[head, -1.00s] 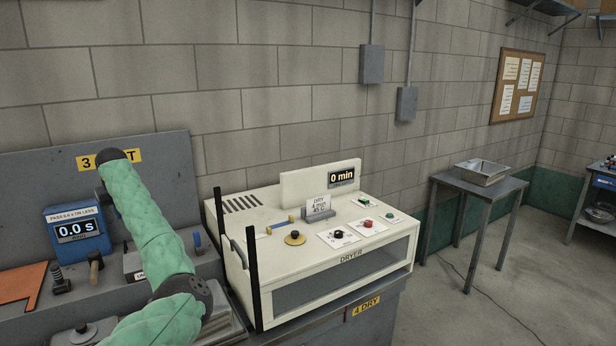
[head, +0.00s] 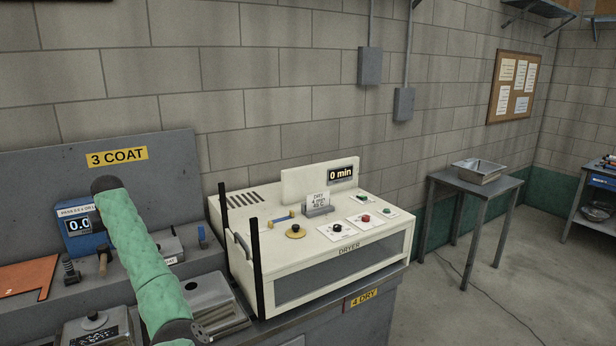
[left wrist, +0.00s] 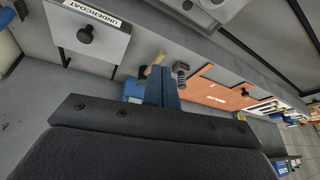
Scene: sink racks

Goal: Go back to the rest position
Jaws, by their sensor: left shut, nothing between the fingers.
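My left arm, in a green sleeve, rises from the bottom of the head view in front of the coating station. Its gripper does not show clearly there. In the left wrist view my left gripper (left wrist: 163,88) has its two dark blue fingers together with nothing between them. It is apart from the bench things behind it. My right gripper is in neither current view.
The white dryer (head: 335,248) stands right of my arm, with two black posts at its left.

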